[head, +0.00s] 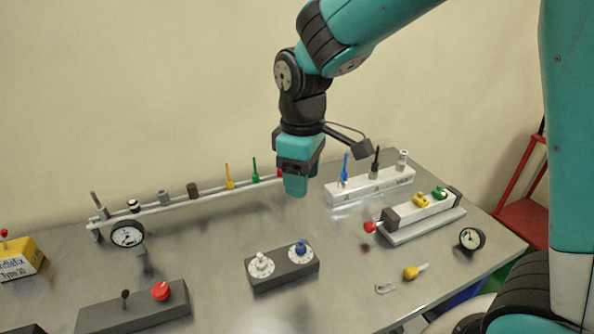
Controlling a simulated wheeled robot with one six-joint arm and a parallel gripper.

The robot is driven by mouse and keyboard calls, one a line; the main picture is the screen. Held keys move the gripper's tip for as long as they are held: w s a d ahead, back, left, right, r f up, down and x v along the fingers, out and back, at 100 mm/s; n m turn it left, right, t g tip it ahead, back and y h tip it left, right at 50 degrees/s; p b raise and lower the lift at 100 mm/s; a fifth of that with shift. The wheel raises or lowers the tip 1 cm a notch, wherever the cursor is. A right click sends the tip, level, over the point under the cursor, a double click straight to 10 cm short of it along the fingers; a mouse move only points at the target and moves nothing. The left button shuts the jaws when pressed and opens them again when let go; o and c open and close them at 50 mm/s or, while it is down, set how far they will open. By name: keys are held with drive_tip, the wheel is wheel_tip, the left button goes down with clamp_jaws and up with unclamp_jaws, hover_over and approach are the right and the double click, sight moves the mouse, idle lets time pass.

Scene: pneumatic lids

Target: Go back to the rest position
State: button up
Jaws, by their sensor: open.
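My gripper (295,188) hangs from the teal and black arm near the middle of the head view. It points down above the back half of the metal table, in front of the right end of the rail (165,207). It is open, and I see nothing held in it. The gap between its fingers is hard to make out from this side. A red piece at the rail's end is partly hidden behind it.
A white block (370,188) with blue, black and white fittings stands right of my gripper. A grey block with dials (283,268) lies in front. A switch box (135,307), gauges (127,235) and a yellow box (20,258) are left.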

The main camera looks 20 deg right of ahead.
drive_tip(key=s+a+r+m+y, duration=0.1)
drive_tip(key=s+a+r+y, duration=0.1)
drive_tip(key=s, duration=0.7)
drive_tip(key=s+a+r+m+y, duration=0.1)
drive_tip(key=s+a+r+y, duration=0.1)
drive_tip(key=s, duration=0.7)
drive_tip(key=shift+s+a+r, duration=0.25)
drive_tip(key=shift+r, duration=0.3)
idle(0.5)
